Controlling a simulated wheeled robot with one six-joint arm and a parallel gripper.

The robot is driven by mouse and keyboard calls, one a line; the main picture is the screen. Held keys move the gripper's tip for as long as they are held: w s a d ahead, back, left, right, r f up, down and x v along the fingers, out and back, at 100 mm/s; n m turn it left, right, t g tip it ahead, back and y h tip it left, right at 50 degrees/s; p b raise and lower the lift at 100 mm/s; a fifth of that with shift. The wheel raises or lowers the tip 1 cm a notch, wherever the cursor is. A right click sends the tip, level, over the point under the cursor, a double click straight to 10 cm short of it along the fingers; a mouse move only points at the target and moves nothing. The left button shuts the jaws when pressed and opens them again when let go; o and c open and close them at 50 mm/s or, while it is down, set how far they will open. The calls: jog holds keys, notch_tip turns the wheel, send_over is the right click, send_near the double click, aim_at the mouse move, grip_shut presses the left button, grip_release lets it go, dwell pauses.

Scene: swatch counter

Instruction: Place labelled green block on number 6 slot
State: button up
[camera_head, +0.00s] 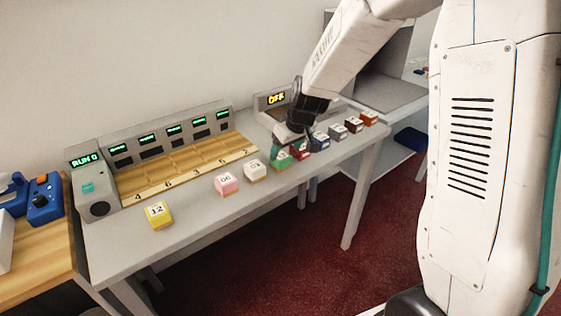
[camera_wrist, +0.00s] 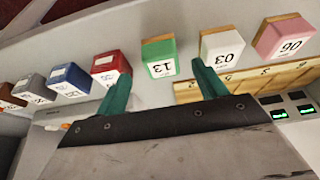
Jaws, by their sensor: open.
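The green block (camera_head: 281,159) stands in the row of blocks along the counter's front edge. In the wrist view the green block (camera_wrist: 159,57) shows a white label reading 13. My gripper (camera_head: 291,147) is over this block in the head view. In the wrist view my gripper (camera_wrist: 161,70) is open, with its two teal fingers apart, one to each side of the green block's position; nothing is held between them. The wooden slot rack (camera_head: 188,165) stands at the counter's back left, with a number strip along its front; the 6 slot (camera_head: 168,184) appears second from left.
White (camera_head: 254,170), pink (camera_head: 227,183) and yellow (camera_head: 158,214) blocks stand left of the green one. Red (camera_wrist: 110,66), blue (camera_wrist: 69,80), grey (camera_head: 337,132), brown (camera_head: 354,125) and orange (camera_head: 369,118) blocks stand to its right in the head view. A control box (camera_head: 94,188) stands left of the rack.

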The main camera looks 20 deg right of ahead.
aim_at(282, 156)
jog(key=x, duration=0.5)
jog(key=shift+w+a+f, duration=0.15)
jog(key=shift+f, duration=0.15)
jog(key=c, duration=1.1)
jog(key=shift+r, duration=0.1)
jog(key=shift+c, duration=0.2)
